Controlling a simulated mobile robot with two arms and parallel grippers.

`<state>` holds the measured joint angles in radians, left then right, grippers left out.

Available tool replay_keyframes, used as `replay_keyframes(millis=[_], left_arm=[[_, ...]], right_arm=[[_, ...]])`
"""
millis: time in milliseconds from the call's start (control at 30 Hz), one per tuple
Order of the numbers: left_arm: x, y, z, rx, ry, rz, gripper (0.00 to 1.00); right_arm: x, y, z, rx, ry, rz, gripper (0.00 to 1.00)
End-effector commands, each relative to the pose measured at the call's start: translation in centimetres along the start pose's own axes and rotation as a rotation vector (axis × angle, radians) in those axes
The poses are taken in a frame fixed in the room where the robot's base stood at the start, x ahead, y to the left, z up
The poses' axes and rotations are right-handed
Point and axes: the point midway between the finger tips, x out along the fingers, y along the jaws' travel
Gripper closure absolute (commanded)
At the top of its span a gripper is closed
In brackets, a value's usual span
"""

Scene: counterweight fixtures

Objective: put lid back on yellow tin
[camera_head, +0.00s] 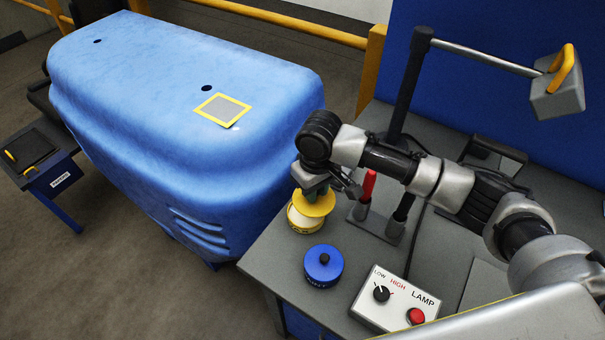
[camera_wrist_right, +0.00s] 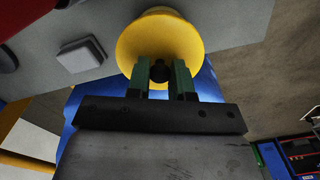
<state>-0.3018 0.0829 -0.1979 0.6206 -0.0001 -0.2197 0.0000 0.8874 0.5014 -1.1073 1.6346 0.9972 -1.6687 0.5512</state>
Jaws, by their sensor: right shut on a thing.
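The yellow lid (camera_head: 314,204) is in my right gripper (camera_head: 317,188), which is shut on its dark knob. The lid is over the yellow tin (camera_head: 304,227), offset a little to the right, and looks tilted. Part of the tin's pale upper part shows at the lid's left; I cannot tell whether lid and tin touch. In the right wrist view the yellow lid (camera_wrist_right: 160,30) is wide and round, with the fingers (camera_wrist_right: 160,72) on either side of the knob. The lid hides the tin there. My left gripper is not in view.
A blue tin (camera_head: 323,266) with a black knob stands in front on the grey bench. A lamp control box (camera_head: 398,300) sits to its right. A stand with a red handle (camera_head: 368,186) is close behind my gripper. A large blue counterweight (camera_head: 180,100) is at left.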

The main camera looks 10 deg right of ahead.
Motion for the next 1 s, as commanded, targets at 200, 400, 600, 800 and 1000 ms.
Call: replay_keyframes(millis=[200,400,600,800,1000], left_arm=[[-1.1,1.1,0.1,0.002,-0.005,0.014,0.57],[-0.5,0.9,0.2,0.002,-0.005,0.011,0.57],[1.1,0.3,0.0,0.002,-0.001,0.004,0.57],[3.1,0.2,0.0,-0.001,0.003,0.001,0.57],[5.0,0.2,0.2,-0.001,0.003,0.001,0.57]], right_arm=[[0.5,-0.6,-2.4,-0.101,-0.006,0.014,1.00],[1.2,-0.6,-2.6,-0.116,-0.006,0.017,1.00],[2.4,-0.6,-2.6,-0.114,-0.005,0.017,1.00],[3.9,-0.6,-2.5,-0.113,-0.005,0.017,1.00],[5.4,-0.5,-2.5,-0.113,-0.005,0.017,1.00]])
